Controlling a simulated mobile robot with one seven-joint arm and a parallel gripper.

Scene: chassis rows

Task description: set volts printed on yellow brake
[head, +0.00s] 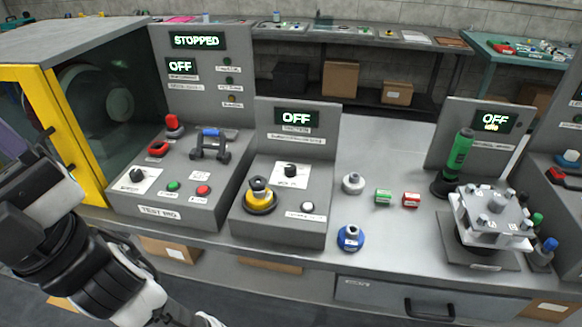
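The yellow brake (260,203) sits on the front left of the middle grey console (278,225), with a dark and metal hub on top. Any print on it is too small to read. A black knob (291,170) on a white label plate stands behind and right of it; its setting cannot be read. A round white button (307,207) is at the console's front right. The console's display (296,118) reads OFF. My arm enters at the lower left and runs down to the bottom edge, clear of the console. My gripper is not clearly in view.
Left is a test rig console (165,212) with STOPPED and OFF displays, a red lever and buttons. A blue brake (351,238), a metal part (353,183) and green and red blocks lie on the bench to the right. A fixture (490,215) stands further right.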

